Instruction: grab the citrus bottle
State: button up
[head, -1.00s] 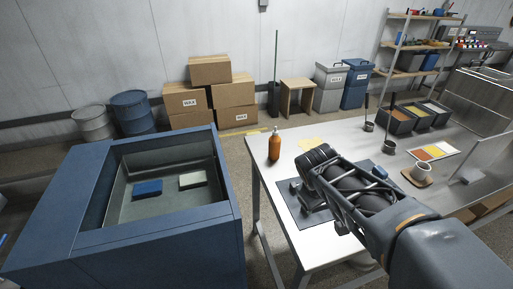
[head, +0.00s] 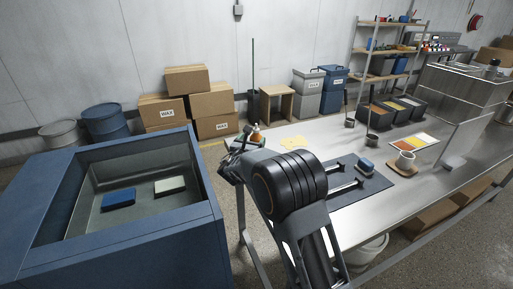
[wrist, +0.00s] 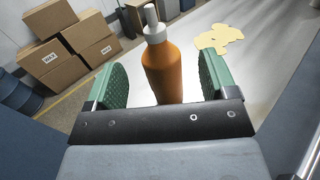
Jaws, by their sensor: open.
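The citrus bottle (wrist: 163,68) is orange with a white pump top and stands upright on the metal table (head: 330,222). In the head view the bottle (head: 256,134) is mostly hidden behind my arm, with its top showing at the table's left end. My gripper (wrist: 163,75) is open, with one green padded finger on each side of the bottle in the wrist view. I see gaps between the fingers and the bottle. In the head view my gripper (head: 240,150) is small and partly hidden by the wrist.
A yellow patch (wrist: 219,38) lies on the table right of the bottle. A dark mat (head: 372,184) with tools and a blue block (head: 366,166) lies further right. A blue open tank (head: 205,225) stands left of the table, across a floor gap.

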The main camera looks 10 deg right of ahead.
aim_at(255, 134)
jog(key=shift+p+x, duration=0.55)
jog(key=shift+x, duration=2.6)
jog(key=shift+a, duration=0.15)
